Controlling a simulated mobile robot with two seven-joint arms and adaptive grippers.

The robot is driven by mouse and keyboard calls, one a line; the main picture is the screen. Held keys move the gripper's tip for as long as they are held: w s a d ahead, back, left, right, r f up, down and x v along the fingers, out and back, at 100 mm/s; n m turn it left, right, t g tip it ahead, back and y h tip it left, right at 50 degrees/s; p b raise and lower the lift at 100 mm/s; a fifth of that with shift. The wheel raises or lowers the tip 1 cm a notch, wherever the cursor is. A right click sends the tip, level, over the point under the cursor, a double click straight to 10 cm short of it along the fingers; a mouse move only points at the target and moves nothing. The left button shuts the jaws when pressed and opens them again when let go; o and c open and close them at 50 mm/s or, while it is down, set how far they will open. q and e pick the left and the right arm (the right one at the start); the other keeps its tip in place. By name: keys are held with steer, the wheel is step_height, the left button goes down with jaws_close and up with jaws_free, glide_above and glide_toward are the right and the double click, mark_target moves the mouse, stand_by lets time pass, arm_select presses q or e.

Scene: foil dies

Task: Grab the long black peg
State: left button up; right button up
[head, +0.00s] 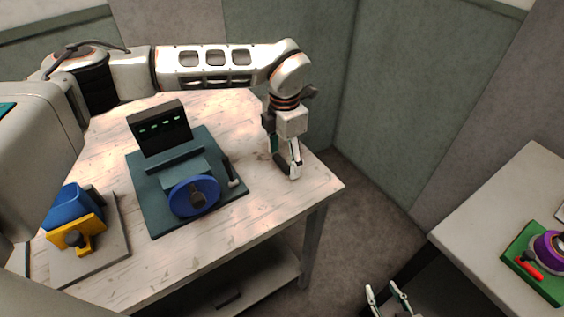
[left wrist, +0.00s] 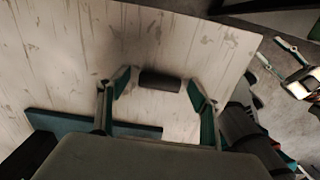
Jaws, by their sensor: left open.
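My left gripper (head: 291,168) is open and points down at the right end of the wooden table. In the left wrist view its two fingers (left wrist: 160,88) stand apart on either side of a short-looking black cylinder (left wrist: 160,80), which looks like the black peg. The peg lies across the gap over the pale table top; I cannot tell whether the fingers touch it. In the head view I cannot make out the peg near the gripper. My right gripper (head: 387,294) is at the bottom of the head view, low over the floor, with its fingers apart and empty.
A dark green machine base (head: 155,215) with a blue disc (head: 193,196), a black display box (head: 160,128) and a lever stands left of my left gripper. A blue and yellow device (head: 75,215) sits further left. Another table (head: 490,205) holds a green fixture (head: 530,275) at the right.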

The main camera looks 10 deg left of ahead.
arm_select(q)
steer(key=c, duration=1.4)
